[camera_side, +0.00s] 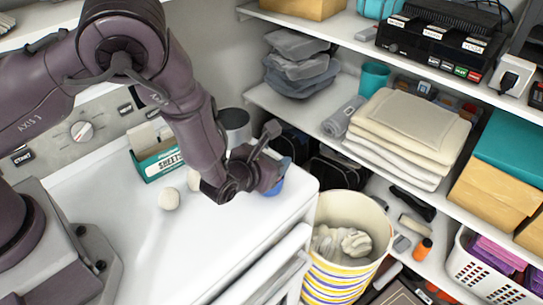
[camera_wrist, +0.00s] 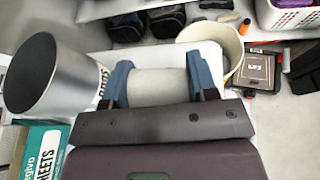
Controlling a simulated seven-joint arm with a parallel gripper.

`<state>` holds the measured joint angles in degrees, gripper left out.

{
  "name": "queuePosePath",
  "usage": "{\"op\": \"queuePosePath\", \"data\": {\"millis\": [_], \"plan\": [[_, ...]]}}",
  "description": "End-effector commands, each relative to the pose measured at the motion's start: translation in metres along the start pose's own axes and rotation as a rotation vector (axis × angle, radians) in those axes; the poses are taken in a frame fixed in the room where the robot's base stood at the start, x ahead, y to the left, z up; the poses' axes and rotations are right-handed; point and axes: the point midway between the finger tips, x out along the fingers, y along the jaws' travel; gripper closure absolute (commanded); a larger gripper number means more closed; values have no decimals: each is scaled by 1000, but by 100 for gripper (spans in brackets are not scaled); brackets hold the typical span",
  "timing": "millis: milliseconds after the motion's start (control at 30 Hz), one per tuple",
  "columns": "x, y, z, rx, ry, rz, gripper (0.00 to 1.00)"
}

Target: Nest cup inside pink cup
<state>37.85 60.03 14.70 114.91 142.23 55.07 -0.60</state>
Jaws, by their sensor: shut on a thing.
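My gripper (camera_side: 272,178) is low over the white top near its right corner. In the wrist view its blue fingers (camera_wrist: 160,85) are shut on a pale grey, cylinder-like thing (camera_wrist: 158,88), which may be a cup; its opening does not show. In the side view the gripper hides this thing. In the side view the silver cup (camera_side: 235,118) shows behind my arm. I see no pink cup in either view.
A green sheets box (camera_side: 157,150) and pale balls (camera_side: 169,199) are on the white top (camera_side: 150,255). A striped bin (camera_side: 340,275) stands right of its edge. Shelves with folded towels (camera_side: 410,125) and a teal cup (camera_side: 373,78) are at right.

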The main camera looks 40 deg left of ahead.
Motion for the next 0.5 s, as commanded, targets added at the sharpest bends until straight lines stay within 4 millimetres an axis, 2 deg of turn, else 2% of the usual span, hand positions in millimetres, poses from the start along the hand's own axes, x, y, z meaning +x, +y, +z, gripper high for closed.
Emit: {"op": "queuePosePath", "data": {"millis": [233, 267, 367, 400, 500], "plan": [[0, 0, 0, 0, 0, 0, 69], [0, 0, 0, 0, 0, 0, 45], [0, 0, 0, 0, 0, 0, 22], [0, 0, 0, 0, 0, 0, 17], [0, 0, 0, 0, 0, 0, 17]]}}
